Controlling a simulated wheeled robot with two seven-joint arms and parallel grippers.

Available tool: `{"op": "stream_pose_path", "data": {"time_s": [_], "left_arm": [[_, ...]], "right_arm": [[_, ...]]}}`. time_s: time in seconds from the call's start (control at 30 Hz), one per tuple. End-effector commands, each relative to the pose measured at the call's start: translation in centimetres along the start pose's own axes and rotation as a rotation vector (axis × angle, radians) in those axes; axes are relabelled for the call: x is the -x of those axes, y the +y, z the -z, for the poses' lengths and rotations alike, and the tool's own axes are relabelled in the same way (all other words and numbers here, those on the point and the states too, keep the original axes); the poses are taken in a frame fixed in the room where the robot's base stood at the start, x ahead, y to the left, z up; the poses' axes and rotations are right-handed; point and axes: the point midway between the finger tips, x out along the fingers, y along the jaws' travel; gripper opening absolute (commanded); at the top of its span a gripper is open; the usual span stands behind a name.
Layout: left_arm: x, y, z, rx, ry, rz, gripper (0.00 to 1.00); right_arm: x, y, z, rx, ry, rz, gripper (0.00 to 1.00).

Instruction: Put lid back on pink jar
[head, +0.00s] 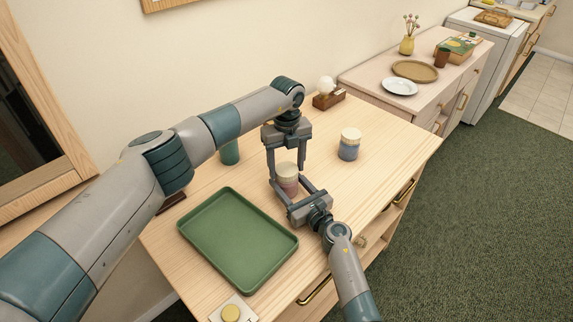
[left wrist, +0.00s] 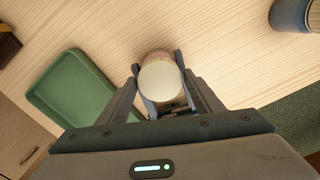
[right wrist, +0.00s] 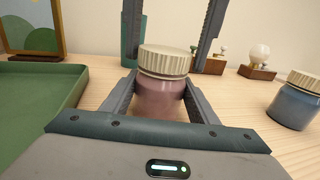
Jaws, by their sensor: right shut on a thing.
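The pink jar (head: 289,187) stands upright on the wooden table, right of the green tray. Its cream ribbed lid (right wrist: 165,60) sits level on top of the jar (right wrist: 161,98); the lid also shows from above in the left wrist view (left wrist: 161,82). My right gripper (head: 286,181) is low at the table and shut on the jar's body from the front. My left gripper (head: 287,171) points down from above, its fingers spread on either side of the lid, with small gaps visible in the right wrist view. The jar's back is hidden.
The green tray (head: 187,229) lies at the left. A blue jar with a cream lid (head: 348,150) stands to the right. A teal cup (head: 229,153) and a wooden block with a white ball (head: 328,99) are at the back.

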Motion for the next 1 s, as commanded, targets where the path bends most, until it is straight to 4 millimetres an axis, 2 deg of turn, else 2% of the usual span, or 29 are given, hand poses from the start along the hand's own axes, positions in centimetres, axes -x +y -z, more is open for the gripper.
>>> {"op": "stream_pose_path", "data": {"time_s": [0.03,0.1,0.13,0.37,0.57,1.0], "left_arm": [[0.01,0.00,0.00,0.000,0.000,0.000,0.46],[0.02,0.00,0.00,0.000,0.000,0.000,0.29],[0.02,0.00,0.00,0.000,0.000,0.000,0.26],[0.05,0.00,-0.02,-0.060,0.000,0.001,0.25],[0.03,0.02,-0.04,-0.315,-0.001,0.000,0.25],[0.00,0.02,-0.06,-1.013,-0.001,0.000,0.25]], "right_arm": [[0.01,-0.01,0.02,0.000,0.000,0.000,0.00],[0.01,-0.01,0.02,0.000,0.000,0.000,0.00],[0.01,-0.01,0.02,0.000,0.000,0.000,0.00],[0.01,-0.01,0.02,0.000,0.000,0.000,0.00],[0.01,0.00,0.02,0.000,0.000,0.000,0.00],[0.01,0.00,0.02,0.000,0.000,0.000,0.00]]}}
